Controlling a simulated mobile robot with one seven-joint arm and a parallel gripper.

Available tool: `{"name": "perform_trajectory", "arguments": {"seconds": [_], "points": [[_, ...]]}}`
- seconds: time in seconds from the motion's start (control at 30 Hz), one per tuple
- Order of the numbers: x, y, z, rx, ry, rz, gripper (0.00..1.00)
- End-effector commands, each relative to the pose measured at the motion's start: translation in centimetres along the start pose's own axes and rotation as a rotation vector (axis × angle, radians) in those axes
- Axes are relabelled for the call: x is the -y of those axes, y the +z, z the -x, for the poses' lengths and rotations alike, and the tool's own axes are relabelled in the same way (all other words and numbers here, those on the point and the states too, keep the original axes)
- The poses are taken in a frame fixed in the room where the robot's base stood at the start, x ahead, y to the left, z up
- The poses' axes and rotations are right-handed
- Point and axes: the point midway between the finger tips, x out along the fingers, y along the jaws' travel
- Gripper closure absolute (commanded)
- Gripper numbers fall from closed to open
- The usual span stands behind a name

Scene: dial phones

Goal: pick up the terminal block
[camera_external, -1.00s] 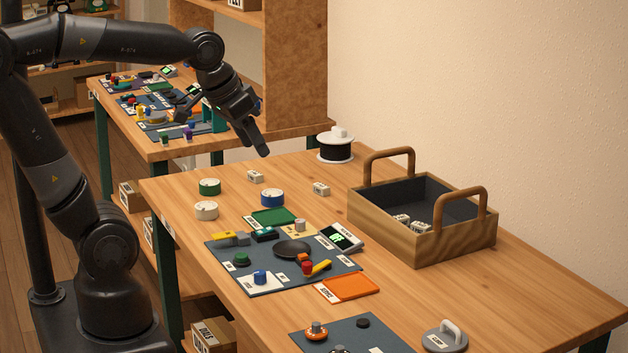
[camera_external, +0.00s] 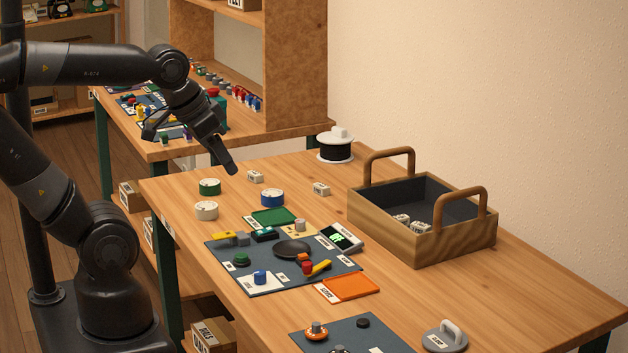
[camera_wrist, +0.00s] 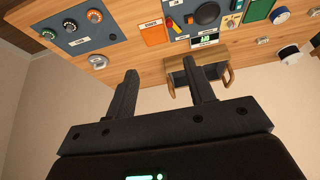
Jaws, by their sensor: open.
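Small white blocks that look like terminal blocks stand on the table. One block (camera_external: 255,176) is near the far left end, and another block (camera_external: 321,189) is to its right, by the wooden tray. More white blocks (camera_external: 402,220) lie inside the tray (camera_external: 455,239). My gripper (camera_external: 191,153) is open and empty above the far left end of the table, up and to the left of the nearest block. In the wrist view my gripper (camera_wrist: 160,67) shows two spread fingers with nothing between them. A small white block (camera_wrist: 262,40) shows at upper right there.
Green (camera_external: 209,187), white (camera_external: 206,210) and blue (camera_external: 272,198) round parts stand close to the blocks. A dark panel (camera_external: 222,262) with knobs lies in front. A black spool (camera_external: 336,150) stands at the back by the wall. Bare wood lies right of the orange tray (camera_external: 350,287).

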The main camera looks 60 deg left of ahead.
Motion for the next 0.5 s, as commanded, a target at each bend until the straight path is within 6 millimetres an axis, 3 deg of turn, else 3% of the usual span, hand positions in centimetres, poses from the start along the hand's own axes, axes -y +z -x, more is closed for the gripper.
{"name": "perform_trajectory", "arguments": {"seconds": [0.13, 0.27, 0.5], "points": [[0.2, -0.3, -0.1, 0.005, -0.007, -0.007, 0.51], [1.5, -2.0, -0.6, 0.033, -0.043, -0.044, 0.51], [6.5, -7.2, -2.8, 0.138, -0.161, -0.184, 0.51]]}}
